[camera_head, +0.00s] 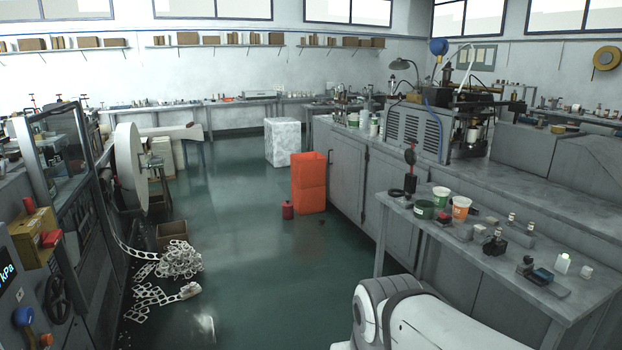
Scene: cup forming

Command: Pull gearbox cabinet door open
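A long grey cabinet (392,205) stands under the worktop on the right. Its door panels look shut, and a dark vertical handle or gap shows between two of them. A grey machine (75,190) with a framed clear panel stands at the left edge. I cannot tell which of these is the gearbox cabinet; no label is readable. Only a white part of my arm shows at the bottom right. My gripper is out of view.
A grey table (470,245) with cups and small parts stands in front of the cabinet's right part. Punched metal strip (180,260) lies by the left machine. The middle floor is clear.

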